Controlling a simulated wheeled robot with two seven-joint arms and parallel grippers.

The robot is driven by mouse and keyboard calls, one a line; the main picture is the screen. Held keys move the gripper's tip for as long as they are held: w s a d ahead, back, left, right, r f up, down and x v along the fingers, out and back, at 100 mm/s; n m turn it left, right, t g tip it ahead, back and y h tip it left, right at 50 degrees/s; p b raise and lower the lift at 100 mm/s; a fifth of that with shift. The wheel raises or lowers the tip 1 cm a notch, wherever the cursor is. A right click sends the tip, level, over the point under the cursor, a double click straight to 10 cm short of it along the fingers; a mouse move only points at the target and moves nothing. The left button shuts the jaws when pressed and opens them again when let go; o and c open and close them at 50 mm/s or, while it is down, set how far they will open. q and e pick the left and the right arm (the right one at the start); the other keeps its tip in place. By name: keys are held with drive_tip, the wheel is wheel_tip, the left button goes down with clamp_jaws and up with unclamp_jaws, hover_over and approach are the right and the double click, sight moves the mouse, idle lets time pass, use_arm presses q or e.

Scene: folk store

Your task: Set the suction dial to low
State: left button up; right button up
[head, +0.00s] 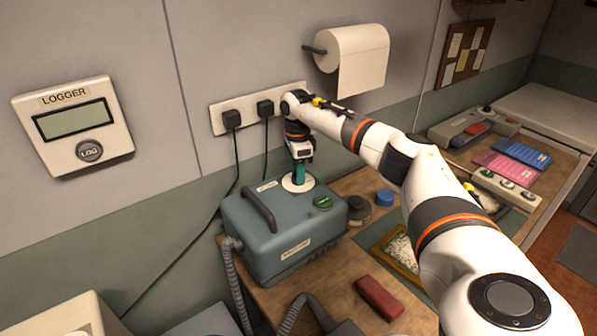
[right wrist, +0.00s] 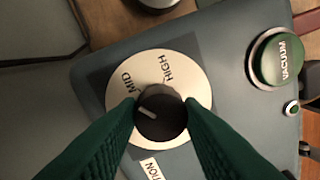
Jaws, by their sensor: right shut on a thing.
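The suction dial (right wrist: 160,113) is a dark round knob on a cream disc (right wrist: 200,88), on top of the teal vacuum unit (head: 290,243). The disc shows the words MID and HIGH; a LOW mark is not visible, and the fingers cover part of the disc. The knob's white pointer line aims left and slightly up, a little below MID in the right wrist view. My right gripper (head: 299,173) points down over the disc and is shut on the knob, one finger on each side. My left gripper is not in view.
A green VACUUM button (right wrist: 281,60) sits beside the dial. The unit's dark handle (head: 259,210) stands left of my gripper. A hose (head: 237,285) hangs at its left. A red block (head: 380,297) and blue cap (head: 384,198) lie on the bench.

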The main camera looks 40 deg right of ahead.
drive_tip(key=n, duration=0.5)
drive_tip(key=shift+w+r+n, duration=0.1)
drive_tip(key=shift+n, duration=0.3)
drive_tip(key=n, duration=0.5)
idle(0.4)
drive_tip(key=o, duration=1)
drive_tip(key=shift+c, duration=0.2)
wheel_tip(320, 180, up, 12)
drive_tip(key=b, duration=0.2)
drive_tip(key=shift+w+a, duration=0.2)
